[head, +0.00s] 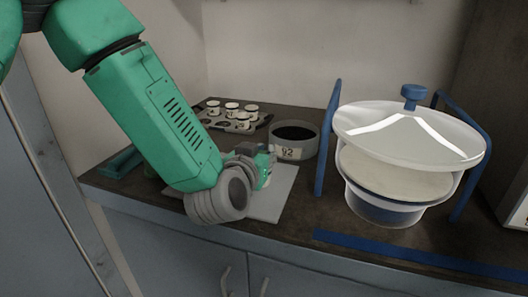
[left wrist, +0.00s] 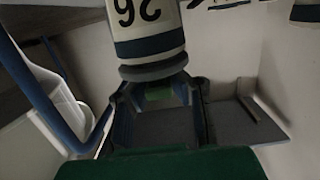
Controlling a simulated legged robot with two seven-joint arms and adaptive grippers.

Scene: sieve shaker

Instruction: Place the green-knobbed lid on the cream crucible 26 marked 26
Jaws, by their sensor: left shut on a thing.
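In the left wrist view the cream crucible 26 (left wrist: 148,22) shows close up and upside down, with a dark band around it. A grey disc (left wrist: 153,71), which looks like the lid, lies against or very near its rim; I cannot tell if it is fully seated. A green patch, likely the knob (left wrist: 160,95), shows between the fingers of my left gripper (left wrist: 160,92), which is shut on it. In the head view my left gripper (head: 268,163) is over the grey mat; its own wrist hides the lid, and crucible 26 is not clearly visible there. My right gripper is not in view.
A tray (head: 205,122) with several cream crucibles (head: 232,109) stands at the back. A grey round pot (head: 311,141) with a label is just behind my gripper. The grey mat (head: 285,190) is clear at its right. The sieve shaker (head: 385,212) with blue posts stands right.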

